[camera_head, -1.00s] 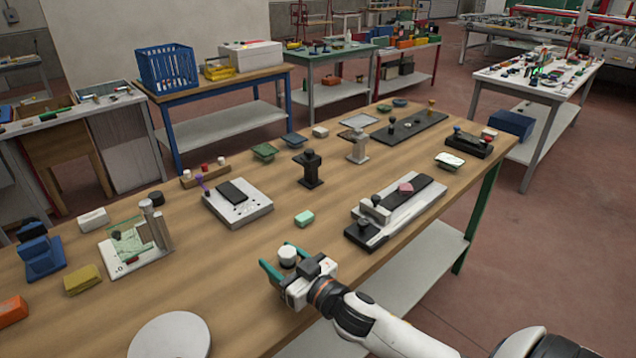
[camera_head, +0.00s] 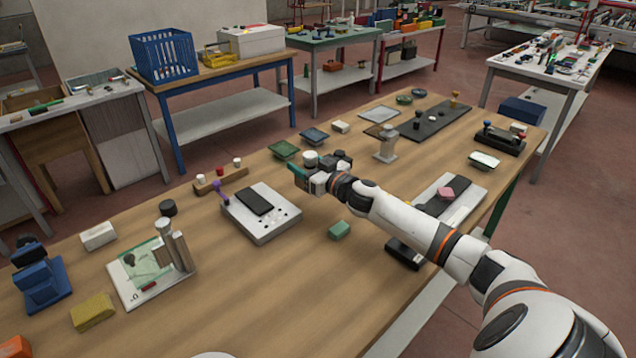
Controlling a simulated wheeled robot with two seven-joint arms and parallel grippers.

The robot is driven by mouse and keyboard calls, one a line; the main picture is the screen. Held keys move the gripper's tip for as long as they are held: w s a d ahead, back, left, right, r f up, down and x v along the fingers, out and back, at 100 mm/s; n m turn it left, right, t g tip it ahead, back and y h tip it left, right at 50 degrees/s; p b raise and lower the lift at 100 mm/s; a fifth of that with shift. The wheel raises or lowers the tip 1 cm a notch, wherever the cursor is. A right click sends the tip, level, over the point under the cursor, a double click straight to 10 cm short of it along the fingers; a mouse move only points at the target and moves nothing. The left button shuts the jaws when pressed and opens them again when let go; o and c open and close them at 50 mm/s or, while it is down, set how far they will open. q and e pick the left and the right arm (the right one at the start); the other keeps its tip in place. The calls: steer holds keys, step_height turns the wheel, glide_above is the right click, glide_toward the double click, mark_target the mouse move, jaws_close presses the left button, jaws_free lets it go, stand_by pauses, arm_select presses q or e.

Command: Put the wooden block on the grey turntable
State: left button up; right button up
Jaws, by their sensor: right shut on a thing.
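The turntable is most likely the pale grey disc (camera_head: 215,354), of which only a sliver shows at the bottom edge. No block shows clear wood grain; a small cream block (camera_head: 340,127) lies at the far side of the bench, beyond my right gripper. My right gripper (camera_head: 307,170), with teal fingers, is over the middle of the bench, beyond the pale green block (camera_head: 339,230). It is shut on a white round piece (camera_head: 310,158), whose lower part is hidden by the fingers. My left gripper is not in view.
A white device with a black pad (camera_head: 268,224) lies left of my right gripper. A grey post (camera_head: 386,147) stands to its right. My right arm partly covers a long fixture with a pink piece (camera_head: 446,193). The front middle of the bench (camera_head: 270,300) is clear.

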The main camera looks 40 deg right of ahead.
steer(key=f, duration=0.3)
steer(key=shift+s+f, duration=0.1)
steer(key=shift+s, duration=0.2)
step_height(320, 180, down, 4)
steer(key=shift+w+r+b, duration=0.1)
steer(key=shift+b, duration=0.3)
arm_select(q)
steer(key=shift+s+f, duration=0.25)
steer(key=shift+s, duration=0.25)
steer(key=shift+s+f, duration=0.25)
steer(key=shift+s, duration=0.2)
arm_select(e)
steer(key=o, duration=0.6)
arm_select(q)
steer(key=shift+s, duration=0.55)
arm_select(e)
steer(key=o, duration=0.5)
steer(key=shift+c, duration=0.2)
